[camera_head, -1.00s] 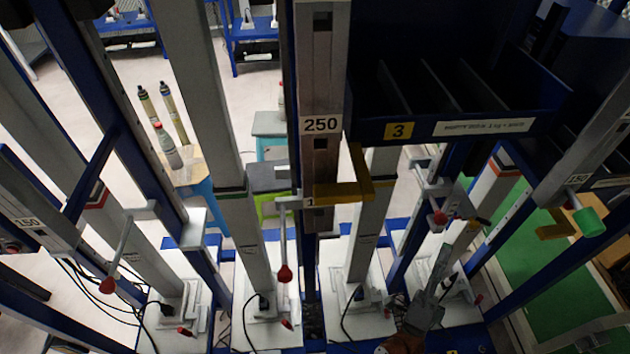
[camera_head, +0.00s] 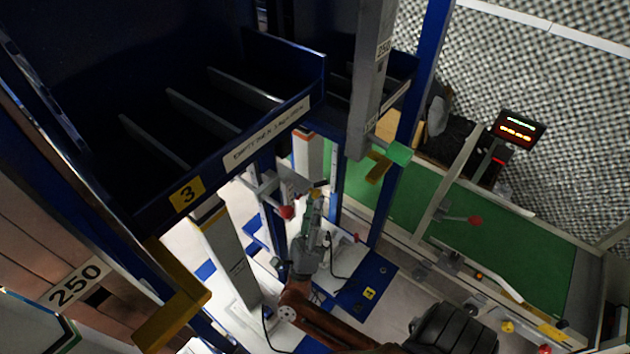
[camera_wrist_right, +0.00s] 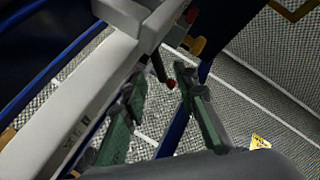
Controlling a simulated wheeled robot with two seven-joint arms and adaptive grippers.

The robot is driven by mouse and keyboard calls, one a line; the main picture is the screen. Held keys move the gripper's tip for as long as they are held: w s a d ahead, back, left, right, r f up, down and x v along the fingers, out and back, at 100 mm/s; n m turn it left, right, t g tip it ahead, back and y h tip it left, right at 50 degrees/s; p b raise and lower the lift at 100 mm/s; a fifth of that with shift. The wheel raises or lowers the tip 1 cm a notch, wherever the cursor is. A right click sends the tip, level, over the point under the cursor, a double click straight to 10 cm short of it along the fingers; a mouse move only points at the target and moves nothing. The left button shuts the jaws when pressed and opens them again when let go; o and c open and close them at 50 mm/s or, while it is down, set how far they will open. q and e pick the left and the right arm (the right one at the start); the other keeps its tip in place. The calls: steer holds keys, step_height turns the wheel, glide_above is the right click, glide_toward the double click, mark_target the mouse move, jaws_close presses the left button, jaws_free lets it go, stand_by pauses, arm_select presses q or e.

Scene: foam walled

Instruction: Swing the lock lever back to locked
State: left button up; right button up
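Lock levers with red knobs stand out from the posts. The closest to my gripper has its red knob (camera_head: 287,212) just left of my right gripper (camera_head: 312,203) in the head view. In the right wrist view, a short dark lever with a red knob (camera_wrist_right: 171,83) shows beyond and between the fingertips of my right gripper (camera_wrist_right: 160,78). The fingers are spread apart and hold nothing. I cannot tell whether a finger touches the lever. My left gripper is not in view.
A dark blue bin rack with a yellow "3" label (camera_head: 187,194) fills the upper left. A green conveyor belt (camera_head: 500,240) and a lit display (camera_head: 518,130) are at right.

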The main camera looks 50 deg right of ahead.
mark_target(318, 183)
steer(key=x, duration=0.5)
steer(key=shift+w+r, duration=0.1)
steer(key=shift+w, duration=0.05)
steer(key=shift+c, duration=0.5)
jaws_close()
